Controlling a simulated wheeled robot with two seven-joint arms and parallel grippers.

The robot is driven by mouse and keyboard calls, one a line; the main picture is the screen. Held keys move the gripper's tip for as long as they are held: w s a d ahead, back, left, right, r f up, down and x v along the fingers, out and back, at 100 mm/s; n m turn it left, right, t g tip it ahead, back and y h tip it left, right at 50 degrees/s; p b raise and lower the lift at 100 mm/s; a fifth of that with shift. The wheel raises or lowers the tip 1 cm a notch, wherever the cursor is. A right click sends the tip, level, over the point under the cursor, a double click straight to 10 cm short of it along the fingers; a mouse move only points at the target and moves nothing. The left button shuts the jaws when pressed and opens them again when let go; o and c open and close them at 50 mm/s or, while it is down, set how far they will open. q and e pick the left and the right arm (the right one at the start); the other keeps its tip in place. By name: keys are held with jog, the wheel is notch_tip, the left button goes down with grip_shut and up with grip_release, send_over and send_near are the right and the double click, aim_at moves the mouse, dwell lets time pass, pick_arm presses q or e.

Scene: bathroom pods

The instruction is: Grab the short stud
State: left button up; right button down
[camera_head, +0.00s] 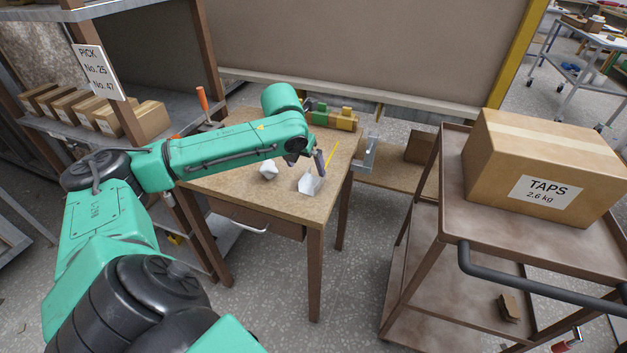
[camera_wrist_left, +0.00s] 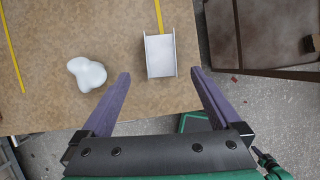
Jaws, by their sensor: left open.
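The short stud (camera_wrist_left: 160,55) is a short, pale channel-shaped piece with raised side edges. It lies on the wooden table near its right edge, and it also shows in the head view (camera_head: 309,184). My left gripper (camera_wrist_left: 160,73) is open, with its two purple fingers on either side of the stud's near end and nothing held. In the head view the left gripper (camera_head: 318,162) is over the table at the stud, partly hidden by its own arm.
A white rounded lump (camera_wrist_left: 87,74) lies left of the stud. The wooden table (camera_head: 240,180) also bears a yellow strip (camera_head: 332,153) and green and yellow blocks (camera_head: 332,117) at the back. A brown cart (camera_head: 470,225) with a TAPS box (camera_head: 540,165) stands to the right.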

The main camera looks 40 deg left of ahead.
aim_at(313, 184)
pick_arm(q)
jog(key=x, duration=0.7)
jog(key=shift+d+f, duration=0.1)
jog(key=shift+f, duration=0.15)
jog(key=shift+w+f, duration=0.25)
jog(key=shift+f, duration=0.05)
jog(key=c, duration=1.5)
pick_arm(e)
jog(key=shift+w, duration=0.6)
